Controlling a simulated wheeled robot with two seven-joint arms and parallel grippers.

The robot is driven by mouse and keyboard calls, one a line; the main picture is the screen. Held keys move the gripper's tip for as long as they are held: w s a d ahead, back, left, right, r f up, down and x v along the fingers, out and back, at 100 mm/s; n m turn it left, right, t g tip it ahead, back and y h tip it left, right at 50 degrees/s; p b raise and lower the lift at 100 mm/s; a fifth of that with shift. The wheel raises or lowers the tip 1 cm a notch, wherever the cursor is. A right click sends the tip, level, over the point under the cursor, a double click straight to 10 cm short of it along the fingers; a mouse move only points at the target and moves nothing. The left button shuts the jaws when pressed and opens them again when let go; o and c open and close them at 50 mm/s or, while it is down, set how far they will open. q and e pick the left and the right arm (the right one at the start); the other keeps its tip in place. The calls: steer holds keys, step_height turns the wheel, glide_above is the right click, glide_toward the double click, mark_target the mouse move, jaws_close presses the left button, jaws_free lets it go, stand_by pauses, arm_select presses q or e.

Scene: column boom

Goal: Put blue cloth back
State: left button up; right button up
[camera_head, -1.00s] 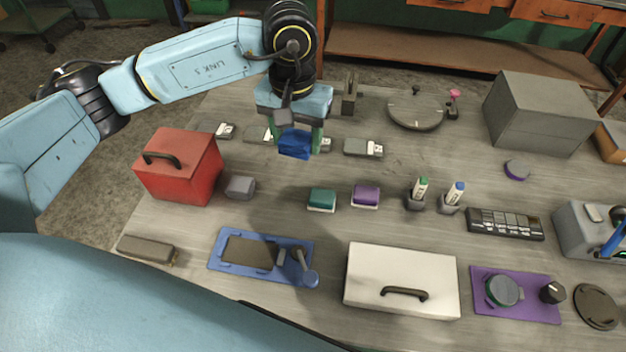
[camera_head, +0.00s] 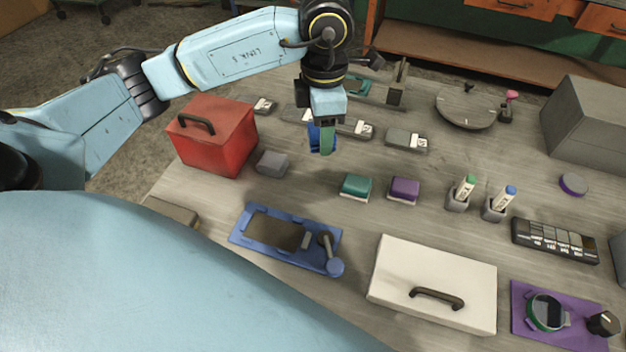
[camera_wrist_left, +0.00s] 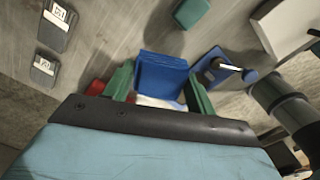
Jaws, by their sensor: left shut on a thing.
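The blue cloth (camera_head: 314,138) looks like a folded block. It is held in my left gripper (camera_head: 322,142), whose green fingers are shut on it above the back left of the table. One finger hides part of the cloth in the head view. In the left wrist view the blue cloth (camera_wrist_left: 162,75) sits between the two green fingers, with a white part showing near the palm. My right gripper is not in view.
A red box (camera_head: 213,140) and a grey block (camera_head: 272,163) stand left of the gripper. Teal (camera_head: 356,185) and purple (camera_head: 404,188) blocks lie front right, beside marker holders. A blue tray (camera_head: 240,233) and white box (camera_head: 432,275) are nearer. Labelled grey devices (camera_head: 406,138) lie behind.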

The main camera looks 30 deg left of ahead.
mark_target(313, 179)
arm_select(q)
steer(key=n, duration=0.2)
steer(key=f+n, duration=0.1)
steer(key=n, duration=0.1)
steer(key=a+n+b, duration=0.1)
steer(key=n, duration=0.2)
steer(key=shift+s+f, duration=0.15)
steer(key=shift+f, duration=0.05)
steer(key=n, duration=0.3)
steer(key=shift+a+f+b, duration=0.2)
steer(key=shift+b, duration=0.2)
steer(key=shift+s+a+f+n, duration=0.1)
steer(key=shift+n, duration=1)
steer(key=shift+f, duration=0.35)
step_height(313, 179, down, 9)
steer(key=shift+f+b, duration=0.1)
steer(key=shift+b, duration=0.65)
steer(key=shift+f, duration=0.1)
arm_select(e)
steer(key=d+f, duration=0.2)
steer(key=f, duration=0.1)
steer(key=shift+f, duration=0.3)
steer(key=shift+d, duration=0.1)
